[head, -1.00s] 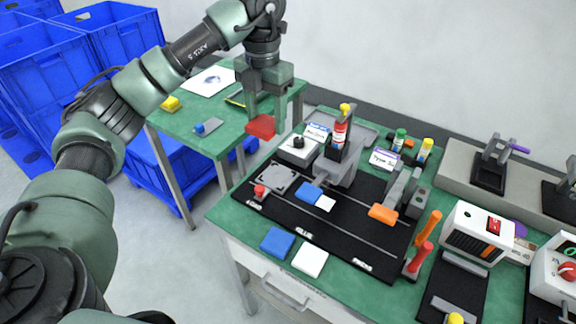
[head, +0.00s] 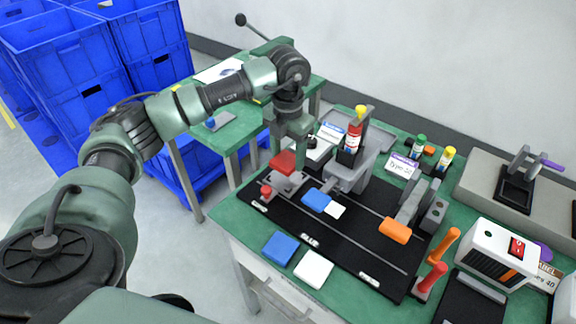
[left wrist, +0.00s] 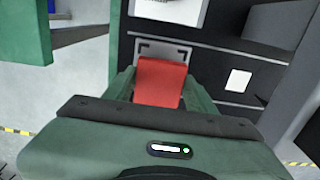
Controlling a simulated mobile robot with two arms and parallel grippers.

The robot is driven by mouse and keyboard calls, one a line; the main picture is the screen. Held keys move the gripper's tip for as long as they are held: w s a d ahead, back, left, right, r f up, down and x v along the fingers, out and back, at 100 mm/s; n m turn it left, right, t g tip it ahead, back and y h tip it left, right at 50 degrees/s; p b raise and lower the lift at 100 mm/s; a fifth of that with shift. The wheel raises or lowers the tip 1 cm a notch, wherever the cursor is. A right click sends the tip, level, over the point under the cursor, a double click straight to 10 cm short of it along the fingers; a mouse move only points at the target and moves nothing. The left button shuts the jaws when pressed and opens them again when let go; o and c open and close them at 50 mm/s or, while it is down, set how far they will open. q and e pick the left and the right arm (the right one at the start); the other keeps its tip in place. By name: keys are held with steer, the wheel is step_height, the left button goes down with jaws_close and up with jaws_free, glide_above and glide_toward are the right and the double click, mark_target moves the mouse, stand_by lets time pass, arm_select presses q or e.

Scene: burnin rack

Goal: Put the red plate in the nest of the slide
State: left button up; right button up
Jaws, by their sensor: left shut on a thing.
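My left gripper (head: 285,158) is shut on the red plate (head: 283,163) and holds it over the grey slide (head: 289,182) at the load end of the black board. In the left wrist view the red plate (left wrist: 161,82) sits between the fingers, and the grey slide (left wrist: 164,50) with its corner marks shows just beyond and under it. The plate looks to be above the slide; whether it touches cannot be told. The nest is partly hidden by the plate. My right gripper is not in view.
A red knob (head: 266,191) stands beside the slide. A blue block (head: 316,201) and an orange block (head: 395,231) are on the board. Blue (head: 280,248) and white (head: 313,269) plates lie in front.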

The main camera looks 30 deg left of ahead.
mark_target(288, 159)
arm_select(q)
step_height(288, 159, down, 4)
steer(key=shift+f, duration=0.25)
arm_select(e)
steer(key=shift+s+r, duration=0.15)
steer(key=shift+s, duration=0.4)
arm_select(q)
steer(key=shift+f, duration=0.2)
steer(key=o, duration=1.5)
steer(key=shift+r, duration=0.15)
